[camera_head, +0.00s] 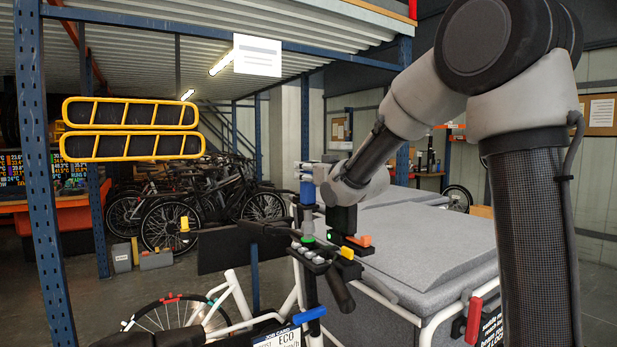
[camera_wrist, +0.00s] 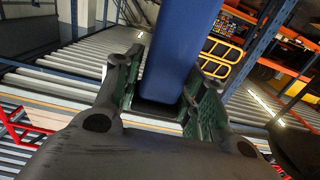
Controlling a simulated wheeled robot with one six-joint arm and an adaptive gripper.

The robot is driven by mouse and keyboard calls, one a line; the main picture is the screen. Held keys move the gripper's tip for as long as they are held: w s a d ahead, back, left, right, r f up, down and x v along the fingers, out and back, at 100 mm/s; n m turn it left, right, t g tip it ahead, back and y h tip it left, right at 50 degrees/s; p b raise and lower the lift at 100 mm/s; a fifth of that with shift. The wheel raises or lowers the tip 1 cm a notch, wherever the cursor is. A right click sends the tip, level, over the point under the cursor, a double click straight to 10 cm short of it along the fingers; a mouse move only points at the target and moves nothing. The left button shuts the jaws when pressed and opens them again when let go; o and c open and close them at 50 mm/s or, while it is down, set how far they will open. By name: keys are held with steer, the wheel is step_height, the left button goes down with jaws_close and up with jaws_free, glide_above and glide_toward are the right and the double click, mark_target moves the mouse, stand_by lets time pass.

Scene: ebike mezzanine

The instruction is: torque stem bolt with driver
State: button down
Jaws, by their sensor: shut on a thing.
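In the wrist view my gripper (camera_wrist: 163,97) has its green-padded fingers closed on both sides of a long blue handle (camera_wrist: 181,42), which I take to be the driver. The handle runs out of the top of that picture, so its tip is hidden. The white bike frame (camera_head: 237,296) is below. The stem bolt is too small to make out.
A large grey box (camera_head: 430,245) with a white rail stands close on the right. Parked bikes (camera_head: 215,205) fill the back. Open floor lies at left.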

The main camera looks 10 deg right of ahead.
steer(key=shift+r, duration=1.5)
